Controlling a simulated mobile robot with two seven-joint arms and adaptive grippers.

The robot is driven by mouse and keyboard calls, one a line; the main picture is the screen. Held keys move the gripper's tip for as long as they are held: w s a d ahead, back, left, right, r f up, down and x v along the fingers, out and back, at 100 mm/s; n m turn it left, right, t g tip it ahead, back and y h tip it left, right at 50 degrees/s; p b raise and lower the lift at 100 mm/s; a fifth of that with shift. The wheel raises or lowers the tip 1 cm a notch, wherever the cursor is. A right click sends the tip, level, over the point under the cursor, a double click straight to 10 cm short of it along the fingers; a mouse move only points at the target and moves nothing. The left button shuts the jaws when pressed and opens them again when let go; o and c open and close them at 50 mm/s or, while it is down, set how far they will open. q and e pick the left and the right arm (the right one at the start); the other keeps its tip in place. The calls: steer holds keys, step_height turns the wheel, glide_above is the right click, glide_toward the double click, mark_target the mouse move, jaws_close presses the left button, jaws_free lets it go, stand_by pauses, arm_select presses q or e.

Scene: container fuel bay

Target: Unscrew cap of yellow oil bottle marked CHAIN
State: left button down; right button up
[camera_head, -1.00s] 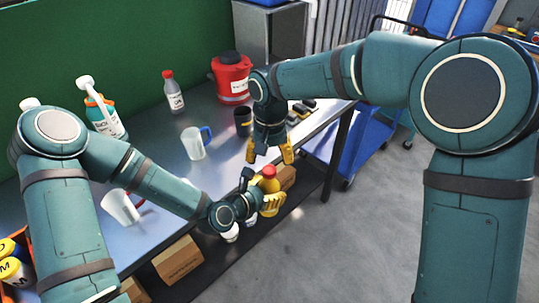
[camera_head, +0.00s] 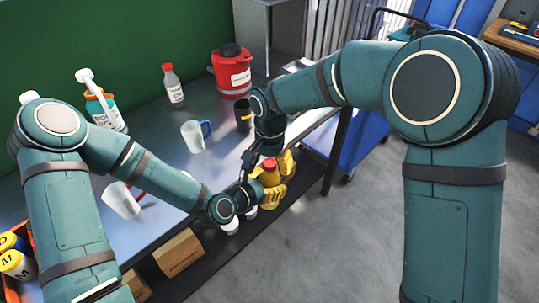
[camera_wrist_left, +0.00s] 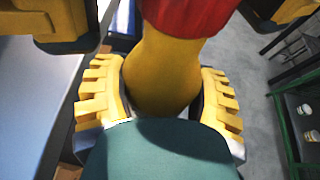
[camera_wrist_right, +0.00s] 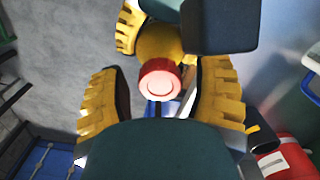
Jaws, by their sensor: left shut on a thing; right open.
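A yellow bottle with a red cap is held off the table's front edge; its yellow body (camera_wrist_left: 165,65) fills the middle of the left wrist view. My left gripper (camera_wrist_left: 163,95) is shut on the body, one finger on each side. The red cap (camera_wrist_right: 160,80) shows from above in the right wrist view and also in the head view (camera_head: 270,164). My right gripper (camera_wrist_right: 160,105) is open above the bottle, with the cap between and a little beyond its fingers. In the head view the right gripper (camera_head: 270,168) is close to the cap. No bottle label is readable.
The metal table (camera_head: 165,150) carries a clear jug (camera_head: 195,136), a tipped clear jug (camera_head: 121,199), a dark mug (camera_head: 243,115), a red canister (camera_head: 232,72) and a red-capped bottle (camera_head: 174,87). A cardboard box (camera_head: 178,253) is on the lower shelf. Floor to the right is open.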

steer(key=shift+f, duration=0.15)
jaws_close()
steer(key=n, duration=0.6)
steer(key=shift+n, duration=0.4)
steer(key=shift+c, duration=0.4)
jaws_free()
